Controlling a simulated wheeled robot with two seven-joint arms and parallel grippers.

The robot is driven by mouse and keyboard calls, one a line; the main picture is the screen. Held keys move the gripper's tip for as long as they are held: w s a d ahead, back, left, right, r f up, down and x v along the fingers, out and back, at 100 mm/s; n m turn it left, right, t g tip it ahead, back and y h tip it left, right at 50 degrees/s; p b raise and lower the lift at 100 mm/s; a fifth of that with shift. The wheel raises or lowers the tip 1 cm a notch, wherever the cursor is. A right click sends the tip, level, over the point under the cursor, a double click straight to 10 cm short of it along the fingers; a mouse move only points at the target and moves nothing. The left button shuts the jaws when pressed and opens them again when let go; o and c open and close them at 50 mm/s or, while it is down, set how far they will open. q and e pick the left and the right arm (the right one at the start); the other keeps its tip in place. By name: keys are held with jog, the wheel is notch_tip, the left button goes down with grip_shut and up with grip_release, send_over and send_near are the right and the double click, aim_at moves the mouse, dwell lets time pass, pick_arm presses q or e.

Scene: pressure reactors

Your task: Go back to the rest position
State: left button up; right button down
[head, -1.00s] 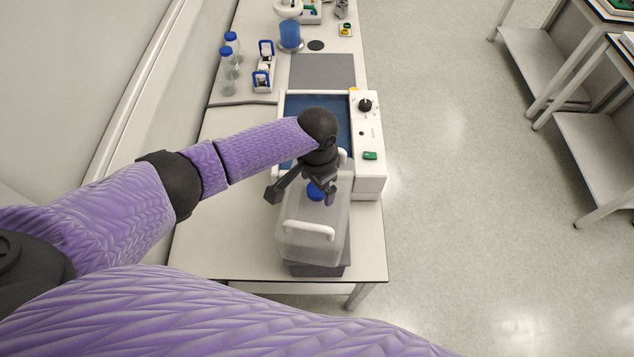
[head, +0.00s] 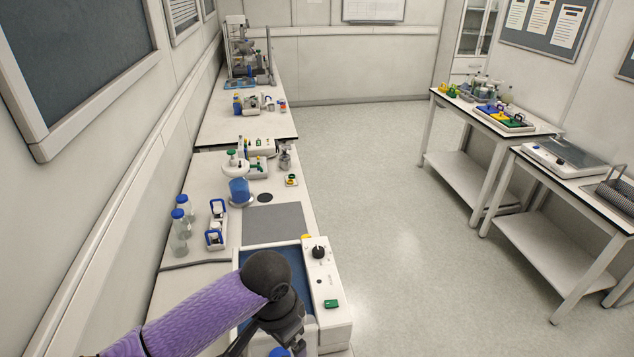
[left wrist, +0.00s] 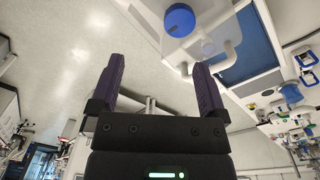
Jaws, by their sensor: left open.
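My left arm comes in at the bottom of the head view, and its gripper is mostly cut off by the lower edge there. In the left wrist view the left gripper (left wrist: 155,85) has its two fingers wide apart with nothing between them. The blue cap (left wrist: 180,20) of a translucent container is beyond the fingers, apart from them; the cap also shows at the bottom edge of the head view (head: 280,352). The container's white handle (left wrist: 228,62) shows in the wrist view. My right gripper is in neither view.
A white-framed bath with a blue basin (head: 292,262) and a control panel (head: 319,278) stands on the left bench, beyond the container. Bottles (head: 180,232) and a small rack (head: 216,225) stand further back. Side tables (head: 545,210) stand at right; the floor (head: 400,240) between is clear.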

pick_arm(q)
jog(key=s+d+f+n+t+h, duration=0.1)
jog(key=s+d+f+t+h, duration=0.2)
jog(key=s, duration=0.5)
jog(key=s+a+r+n+y, duration=0.25)
jog(key=s+a+n, duration=0.25)
jog(key=s+a, duration=0.35)
notch_tip(320, 180, down, 38)
jog(key=s+a+g+y+b, duration=0.1)
jog(key=s+b, duration=0.2)
jog(key=b, duration=1.4)
jog(key=s+a+f+b, duration=0.1)
jog(key=s+f+b, duration=0.4)
jog(key=f, duration=0.5)
jog(key=s+a+f+g+b, duration=0.1)
jog(key=s+a+f+b, duration=0.1)
jog(key=s+f+b, duration=0.4)
notch_tip(320, 180, down, 5)
jog(key=shift+s+r+m+g+b, duration=0.2)
jog(key=shift+s+m+g+b, duration=0.15)
jog(key=shift+s, duration=0.55)
